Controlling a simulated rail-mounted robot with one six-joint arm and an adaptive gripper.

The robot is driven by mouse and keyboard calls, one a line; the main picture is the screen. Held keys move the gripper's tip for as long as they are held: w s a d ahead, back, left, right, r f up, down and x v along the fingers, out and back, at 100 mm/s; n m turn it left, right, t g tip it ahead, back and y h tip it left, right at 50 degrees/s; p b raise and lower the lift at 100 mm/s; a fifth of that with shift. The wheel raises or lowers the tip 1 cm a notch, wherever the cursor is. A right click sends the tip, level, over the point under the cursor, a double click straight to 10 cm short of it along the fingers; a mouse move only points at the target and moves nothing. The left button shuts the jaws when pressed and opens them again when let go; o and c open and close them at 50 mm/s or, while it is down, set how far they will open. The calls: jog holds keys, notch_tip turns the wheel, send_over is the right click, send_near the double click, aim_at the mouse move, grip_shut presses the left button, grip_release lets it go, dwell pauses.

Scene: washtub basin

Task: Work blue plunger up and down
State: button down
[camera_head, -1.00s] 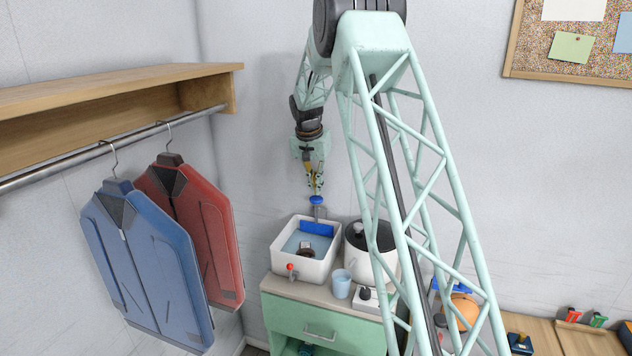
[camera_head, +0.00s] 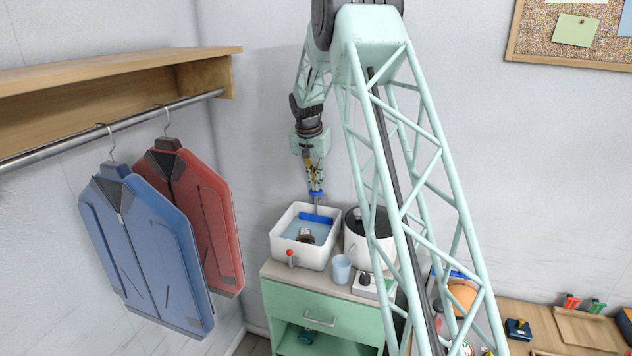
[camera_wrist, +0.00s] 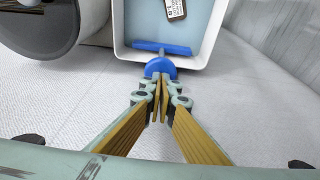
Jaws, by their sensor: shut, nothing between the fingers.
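The blue plunger stands at the back of the white washtub basin (camera_head: 300,255). Its blue knob (camera_head: 316,194) is on top of a thin rod, and its wide blue plate (camera_head: 316,218) is lower, by the basin's back wall. My gripper (camera_head: 316,188) points down right at the knob. In the wrist view its fingertips (camera_wrist: 160,82) are together at the knob (camera_wrist: 160,67), with nothing seen between them. The plate (camera_wrist: 162,48) shows beyond the knob, over the basin's water. I cannot tell whether the fingertips touch the knob.
A dark object with a label (camera_wrist: 175,9) is in the basin. A red-knobbed tap (camera_head: 290,253) is on its front. A white pot with a dark lid (camera_head: 362,235) stands close at right, and a blue cup (camera_head: 341,269) in front. Jackets (camera_head: 150,240) hang at left.

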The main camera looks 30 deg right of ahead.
jog(key=shift+f, duration=0.8)
jog(key=shift+r, duration=0.7)
jog(key=p+v, duration=0.1)
jog(key=v, duration=1.1)
jog(key=shift+d+r, duration=0.2)
jog(key=shift+r, duration=0.2)
jog(key=shift+w, duration=0.15)
dwell(0.3)
jog(key=shift+r, duration=0.1)
